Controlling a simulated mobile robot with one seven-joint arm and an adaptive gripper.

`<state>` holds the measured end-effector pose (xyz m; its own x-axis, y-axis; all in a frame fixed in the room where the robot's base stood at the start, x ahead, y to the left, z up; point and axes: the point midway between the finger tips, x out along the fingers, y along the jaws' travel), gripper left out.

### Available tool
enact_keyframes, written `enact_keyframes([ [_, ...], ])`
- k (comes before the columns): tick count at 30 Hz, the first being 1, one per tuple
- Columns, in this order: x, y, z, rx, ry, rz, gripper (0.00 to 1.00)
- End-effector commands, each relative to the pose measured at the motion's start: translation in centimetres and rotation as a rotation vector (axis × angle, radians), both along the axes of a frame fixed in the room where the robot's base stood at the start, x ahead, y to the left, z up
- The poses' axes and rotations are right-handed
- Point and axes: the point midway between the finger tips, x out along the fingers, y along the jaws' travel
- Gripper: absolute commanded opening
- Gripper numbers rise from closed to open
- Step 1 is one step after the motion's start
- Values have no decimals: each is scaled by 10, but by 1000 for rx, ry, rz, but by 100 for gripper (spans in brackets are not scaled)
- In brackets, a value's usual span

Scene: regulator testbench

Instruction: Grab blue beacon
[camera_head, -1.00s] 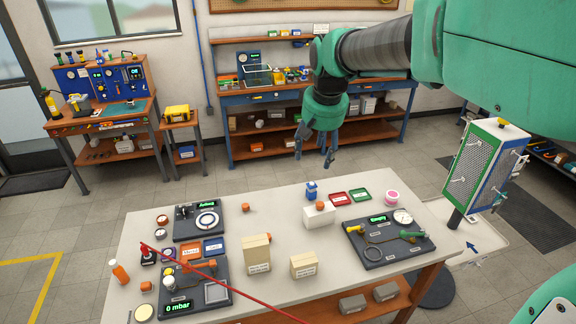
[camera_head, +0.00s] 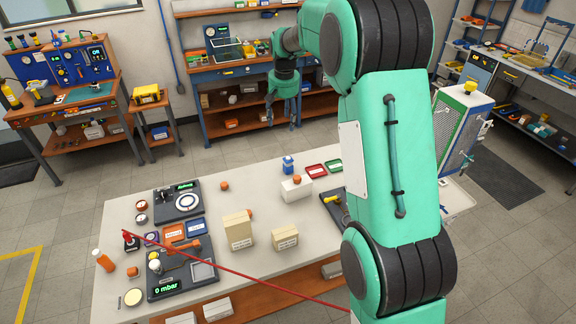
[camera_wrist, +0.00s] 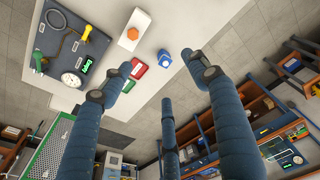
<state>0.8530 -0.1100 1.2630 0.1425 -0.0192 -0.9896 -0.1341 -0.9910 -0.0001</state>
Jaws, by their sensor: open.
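The blue beacon (camera_head: 288,165) is a small upright blue piece near the table's far edge, just behind a white block with an orange knob. It also shows in the wrist view (camera_wrist: 164,58), between the spread fingertips and beyond them. My gripper (camera_head: 281,114) is open and empty. In the head view it appears above and behind the beacon, pointing down and apart from it. In the wrist view its three dark blue fingers (camera_wrist: 157,66) are spread wide, none touching the beacon.
The white block (camera_head: 297,189), red tray (camera_head: 316,170) and green tray (camera_head: 334,165) stand close to the beacon. Two beige boxes (camera_head: 238,230) and several instrument panels (camera_head: 180,201) are on the table (camera_head: 262,172). My arm hides the table's right part. A workbench (camera_head: 228,72) stands behind.

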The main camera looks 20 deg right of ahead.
Motion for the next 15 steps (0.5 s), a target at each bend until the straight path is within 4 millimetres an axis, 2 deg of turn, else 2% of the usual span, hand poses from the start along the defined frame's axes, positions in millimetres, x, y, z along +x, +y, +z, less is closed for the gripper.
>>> enact_keyframes([
  [6,39,-16,-47,5,37,-13,60],
  [15,82,-39,-116,12,81,-31,60],
])
